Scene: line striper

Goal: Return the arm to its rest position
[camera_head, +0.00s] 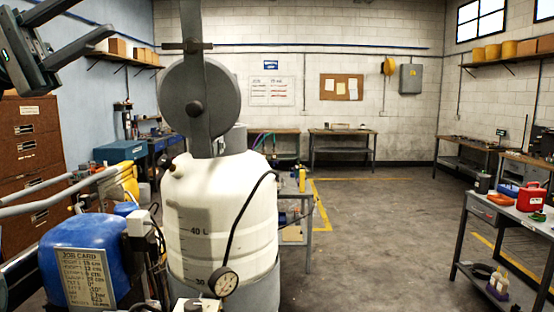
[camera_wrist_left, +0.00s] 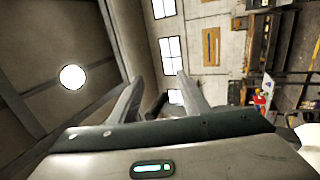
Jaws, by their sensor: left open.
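My left gripper (camera_head: 94,17) is at the upper left of the head view, raised and tilted. Its two dark fingers are apart with nothing between them, and they also show spread and empty in the left wrist view (camera_wrist_left: 160,84). It is left of the line striper's white tank (camera_head: 225,225) and above its blue housing (camera_head: 85,255), touching neither. The tank carries a pressure gauge (camera_head: 223,282) on a black hose. A job card (camera_head: 88,278) is on the housing. My right gripper is not in view.
A grey disc on an upright bar (camera_head: 200,100) rises above the tank. Brown drawers (camera_head: 30,150) and a wall shelf (camera_head: 110,57) are at the left. A workbench (camera_head: 500,212) with a red container (camera_head: 531,197) stands at the right. The middle floor (camera_head: 385,230) is clear.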

